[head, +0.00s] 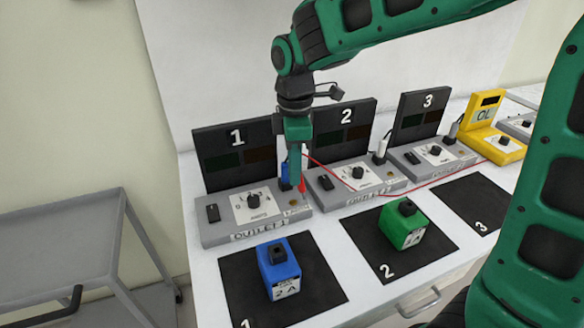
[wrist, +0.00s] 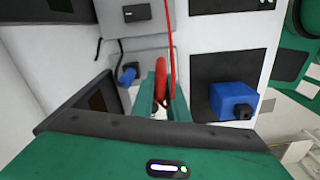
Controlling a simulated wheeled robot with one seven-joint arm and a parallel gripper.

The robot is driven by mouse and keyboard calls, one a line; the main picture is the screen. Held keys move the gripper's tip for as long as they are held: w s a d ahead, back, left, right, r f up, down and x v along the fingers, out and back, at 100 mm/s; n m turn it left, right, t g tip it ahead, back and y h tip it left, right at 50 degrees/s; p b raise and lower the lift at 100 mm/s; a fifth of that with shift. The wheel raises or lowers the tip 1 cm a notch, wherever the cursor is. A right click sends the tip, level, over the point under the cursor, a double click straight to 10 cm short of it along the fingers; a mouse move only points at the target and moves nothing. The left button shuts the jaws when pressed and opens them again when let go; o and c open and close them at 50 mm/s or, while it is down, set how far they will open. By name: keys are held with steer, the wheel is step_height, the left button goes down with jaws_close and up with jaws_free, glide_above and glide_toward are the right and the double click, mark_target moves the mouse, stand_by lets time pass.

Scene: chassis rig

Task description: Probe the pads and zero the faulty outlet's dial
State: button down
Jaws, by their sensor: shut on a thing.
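My gripper (head: 297,172) is shut on a red probe (head: 302,184), pointing down over the right end of outlet 1 (head: 222,234). The probe also shows in the wrist view (wrist: 161,78). Its tip is close to the round brass pad (head: 293,204); I cannot tell whether they touch. Outlet 1's dial (head: 253,201) has a black knob whose setting is too small to read. Outlet 2 (head: 330,204) has a dial (head: 358,172) and a pad (head: 388,178). Outlet 3 (head: 415,174) has a dial (head: 435,150). The yellow meter (head: 480,122) reads "OL".
A blue block (head: 279,272) sits on mat 1 (head: 240,305) and a green block (head: 404,228) on mat 2 (head: 425,260). Mat 3 (head: 472,202) looks bare where visible. A red lead crosses outlets 2 and 3. A blue plug (wrist: 128,73) stands beside the probe. A grey cart (head: 60,235) is left.

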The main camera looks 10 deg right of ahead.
steer(key=shift+s+f, duration=0.1)
steer(key=shift+f, duration=0.55)
stand_by(1.8)
steer(key=shift+r, duration=0.1)
steer(key=shift+r, duration=3.5)
